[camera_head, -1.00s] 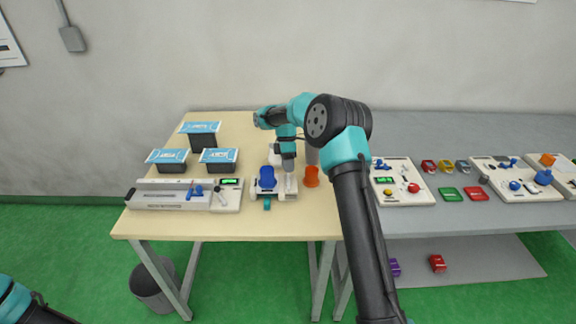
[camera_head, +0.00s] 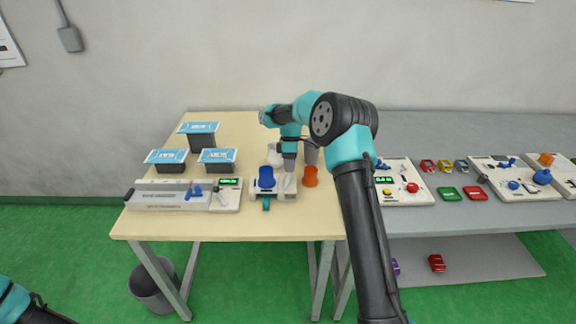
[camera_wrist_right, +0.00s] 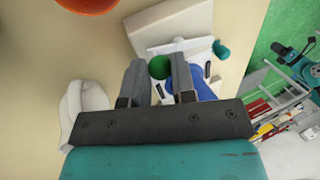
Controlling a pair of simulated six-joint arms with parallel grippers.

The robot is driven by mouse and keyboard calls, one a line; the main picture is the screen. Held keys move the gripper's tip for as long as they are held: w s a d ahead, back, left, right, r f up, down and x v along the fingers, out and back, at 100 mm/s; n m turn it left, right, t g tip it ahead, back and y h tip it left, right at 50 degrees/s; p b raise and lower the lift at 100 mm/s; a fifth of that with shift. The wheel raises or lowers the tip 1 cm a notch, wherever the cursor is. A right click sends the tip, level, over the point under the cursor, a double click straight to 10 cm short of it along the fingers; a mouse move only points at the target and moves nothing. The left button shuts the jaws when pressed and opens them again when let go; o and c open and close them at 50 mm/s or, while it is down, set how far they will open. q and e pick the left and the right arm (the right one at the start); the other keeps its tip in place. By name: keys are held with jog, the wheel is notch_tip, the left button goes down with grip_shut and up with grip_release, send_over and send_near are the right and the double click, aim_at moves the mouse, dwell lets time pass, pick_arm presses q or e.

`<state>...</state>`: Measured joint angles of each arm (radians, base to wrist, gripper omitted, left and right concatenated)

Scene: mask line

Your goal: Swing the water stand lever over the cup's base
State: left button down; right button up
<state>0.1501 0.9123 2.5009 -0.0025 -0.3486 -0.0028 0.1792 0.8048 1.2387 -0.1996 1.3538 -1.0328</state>
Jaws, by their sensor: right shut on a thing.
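The water stand (camera_head: 288,193) is a small white unit near the table's front edge, with a blue part (camera_head: 267,177) on it and a teal knob (camera_head: 266,203) at its front. The right wrist view shows its white body (camera_wrist_right: 155,32), blue part (camera_wrist_right: 208,90) and teal knob (camera_wrist_right: 221,50). My right gripper (camera_head: 289,168) points down just behind the stand. In the right wrist view a green round end (camera_wrist_right: 160,67), apparently the lever's, sits between its fingers (camera_wrist_right: 158,72). The rest of the lever is hidden. My left gripper is out of view; only my left arm shows.
An orange cup-like piece (camera_head: 311,176) stands close right of the stand. A white rounded object (camera_wrist_right: 85,110) is close beside the gripper. A long grey-white device (camera_head: 165,198) and several blue-topped boxes (camera_head: 217,156) are left.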

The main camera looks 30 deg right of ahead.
jog(key=m, duration=0.2)
jog(key=s+m+y, duration=0.1)
jog(key=shift+d+m+t, duration=0.4)
jog(key=m, duration=0.1)
jog(key=s+m+t, duration=0.1)
jog(key=m, duration=0.1)
jog(key=shift+s+d+m+y, duration=0.15)
jog(key=shift+d+m+y, duration=0.05)
jog(key=shift+m+y, duration=0.1)
jog(key=m, duration=0.1)
jog(key=s+m+t, duration=0.1)
jog(key=m, duration=0.2)
jog(key=shift+s+t, duration=0.3)
jog(key=shift+s+a+m+t, duration=0.15)
jog(key=shift+s+m+t, duration=0.15)
jog(key=shift+m, duration=0.7)
jog(key=shift+s+a+m+t, duration=0.1)
jog(key=shift+s+m+t, duration=0.15)
jog(key=shift+m, duration=0.75)
jog(key=o, duration=0.9)
jog(key=v, duration=1.7)
jog(key=shift+r, duration=0.2)
